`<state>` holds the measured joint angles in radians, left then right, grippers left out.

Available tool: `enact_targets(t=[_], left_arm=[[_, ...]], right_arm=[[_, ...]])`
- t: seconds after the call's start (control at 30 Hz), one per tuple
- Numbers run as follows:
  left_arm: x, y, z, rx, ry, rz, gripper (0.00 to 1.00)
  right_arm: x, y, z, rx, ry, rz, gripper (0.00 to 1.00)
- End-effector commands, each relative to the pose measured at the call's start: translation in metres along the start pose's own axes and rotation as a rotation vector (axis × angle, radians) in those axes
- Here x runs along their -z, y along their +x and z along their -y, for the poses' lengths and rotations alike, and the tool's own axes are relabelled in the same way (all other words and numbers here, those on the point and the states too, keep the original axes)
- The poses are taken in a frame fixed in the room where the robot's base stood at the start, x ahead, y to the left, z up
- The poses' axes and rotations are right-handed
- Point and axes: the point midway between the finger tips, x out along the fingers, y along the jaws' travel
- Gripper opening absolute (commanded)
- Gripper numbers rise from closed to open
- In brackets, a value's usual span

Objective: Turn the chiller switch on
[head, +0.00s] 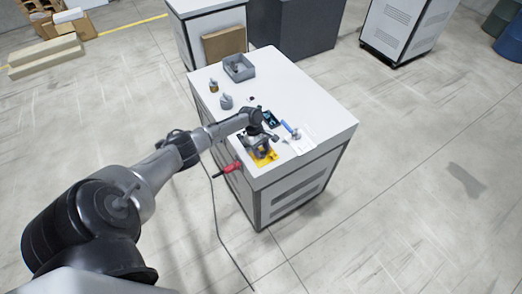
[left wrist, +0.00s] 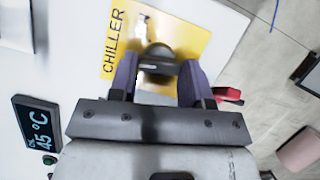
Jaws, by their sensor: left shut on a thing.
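The yellow plate marked CHILLER (left wrist: 190,35) lies on the white cabinet's top, and its yellow edge also shows in the head view (head: 267,160). A dark round switch knob (left wrist: 158,52) sits on this plate. My left gripper (left wrist: 157,78) is over the plate, with its two fingers on either side of the knob and shut on it. In the head view my left gripper (head: 262,150) is near the cabinet's front corner and hides most of the plate. The knob's exact setting cannot be told. My right gripper is not in view.
A dark display (left wrist: 38,135) reading 45 °C is beside the plate. A red connector (head: 230,168) with a cable is at the cabinet's edge. A blue-handled tool (head: 290,130), a grey bin (head: 239,68) and small containers (head: 226,101) stand on the white top (head: 315,100).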

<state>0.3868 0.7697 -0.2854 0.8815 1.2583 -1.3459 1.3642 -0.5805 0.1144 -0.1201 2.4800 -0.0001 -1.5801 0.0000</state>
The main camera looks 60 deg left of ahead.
Motion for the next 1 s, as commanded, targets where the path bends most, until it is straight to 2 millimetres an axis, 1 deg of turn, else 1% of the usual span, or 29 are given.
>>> enact_targets(t=[0.6,0.8,1.0], left_arm=[[-0.003,0.001,-0.005,0.221,0.537,0.003,0.2],[-0.003,0.0,-0.006,0.281,0.683,0.001,0.2],[-0.004,0.001,-0.006,0.327,0.793,0.002,0.2]], right_arm=[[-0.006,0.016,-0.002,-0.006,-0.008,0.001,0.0],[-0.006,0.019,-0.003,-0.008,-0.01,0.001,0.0],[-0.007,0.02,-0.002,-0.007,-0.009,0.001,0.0]])
